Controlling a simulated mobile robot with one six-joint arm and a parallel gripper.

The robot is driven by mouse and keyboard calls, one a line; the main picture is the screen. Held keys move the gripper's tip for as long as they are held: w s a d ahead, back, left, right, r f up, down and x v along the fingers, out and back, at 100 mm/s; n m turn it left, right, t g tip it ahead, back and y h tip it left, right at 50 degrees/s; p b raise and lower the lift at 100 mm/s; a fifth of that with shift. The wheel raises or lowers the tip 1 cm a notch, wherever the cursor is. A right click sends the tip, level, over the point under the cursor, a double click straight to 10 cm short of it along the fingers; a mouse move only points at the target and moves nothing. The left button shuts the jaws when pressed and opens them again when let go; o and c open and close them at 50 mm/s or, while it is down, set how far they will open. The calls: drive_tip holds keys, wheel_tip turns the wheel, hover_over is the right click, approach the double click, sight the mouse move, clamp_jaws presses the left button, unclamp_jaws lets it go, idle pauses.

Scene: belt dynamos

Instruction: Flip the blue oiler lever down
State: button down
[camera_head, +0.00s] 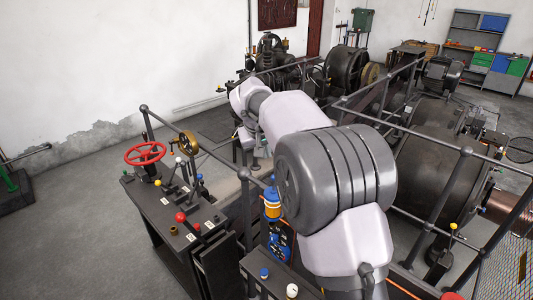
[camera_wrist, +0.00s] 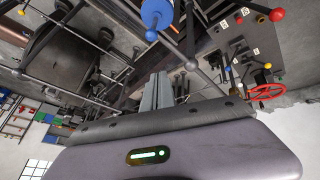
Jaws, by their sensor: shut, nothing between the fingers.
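The oiler (camera_head: 272,203) has blue bands around an amber and white body and stands beside the rail at the near end of the control bench. In the wrist view, which is upside down, a blue round body (camera_wrist: 156,13) at the top edge looks like the oiler, with a small blue ball (camera_wrist: 151,35) beside it that may be the lever's knob. The lever's angle is not clear. My gripper (camera_wrist: 157,78) is shut and empty, apart from the blue parts. In the head view my arm reaches away from the oiler, and the fingertips cannot be made out.
A bench (camera_head: 170,205) carries a red handwheel (camera_head: 145,153), a brass wheel (camera_head: 187,143) and several knobbed levers. Dark rails with ball-topped posts (camera_head: 243,174) run beside the oiler. Large dynamos (camera_head: 436,165) fill the right. Open floor (camera_head: 75,220) lies at left.

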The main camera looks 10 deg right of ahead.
drive_tip(key=f, duration=0.2)
drive_tip(key=d+f, duration=0.1)
drive_tip(key=s+f+b, duration=0.1)
drive_tip(key=f, duration=0.1)
drive_tip(key=shift+d+f, duration=0.15)
drive_tip(key=shift+f, duration=0.2)
drive_tip(key=shift+w+f, duration=0.15)
drive_tip(key=shift+b, duration=0.4)
drive_tip(key=shift+f+b, duration=0.2)
drive_tip(key=shift+b, duration=0.3)
drive_tip(key=shift+s+a+r+b, duration=0.15)
drive_tip(key=shift+s+a+b, duration=0.1)
drive_tip(key=shift+b, duration=0.15)
